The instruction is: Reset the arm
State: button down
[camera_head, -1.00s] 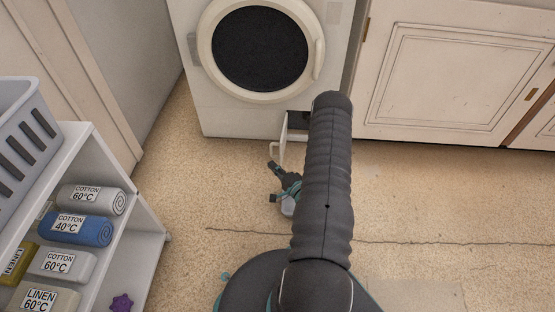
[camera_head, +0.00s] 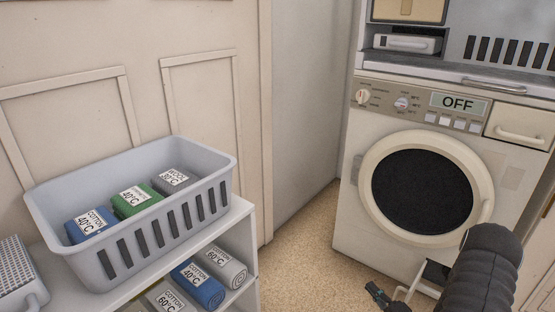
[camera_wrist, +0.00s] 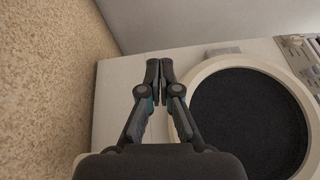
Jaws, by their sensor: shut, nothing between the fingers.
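My gripper (camera_wrist: 159,70) is shut and empty in the wrist view, its fingertips together. Behind it are the white front of the washing machine and the round dark door. In the head view my gripper (camera_head: 377,294) shows only in part at the bottom edge, low in front of the washing machine (camera_head: 349,232). My dark arm covers the machine's lower right corner. A small flap (camera_head: 434,272) low on the machine stands open, partly hidden by my arm. The round door (camera_head: 425,182) is closed and the display (camera_head: 459,103) reads OFF.
A grey basket (camera_head: 130,235) with blue, green and grey rolled cloths stands on a white shelf (camera_head: 236,225) at left. More labelled rolls lie on the shelf below. Bare floor (camera_head: 300,265) lies between shelf and machine. A wall is behind.

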jog(key=s+a+r+n+g+y+p, duration=0.2)
jog(key=a+r+n+g+y, duration=0.5)
jog(key=a+r, duration=0.7)
jog(key=s+a+r+n+g+h+p, duration=0.1)
jog(key=s+a+r+n+g, duration=0.1)
jog(key=s+a+r+g, duration=0.3)
jog(key=s+a+r+n+g+h, duration=0.1)
jog(key=s+r+n+g, duration=0.15)
jog(key=r, duration=0.35)
jog(key=s+d+r+n+t+h+p, duration=0.1)
jog(key=s+d+r+h+p, duration=0.1)
jog(key=s+r+h, duration=0.4)
jog(key=s+d+r+n+t+h+p, duration=0.1)
jog(key=s+d+r+t+h+p, duration=0.1)
jog(key=s+r+h, duration=0.5)
jog(key=s+d+r, duration=0.1)
jog(key=s+r, duration=0.3)
jog(key=shift+h, duration=0.3)
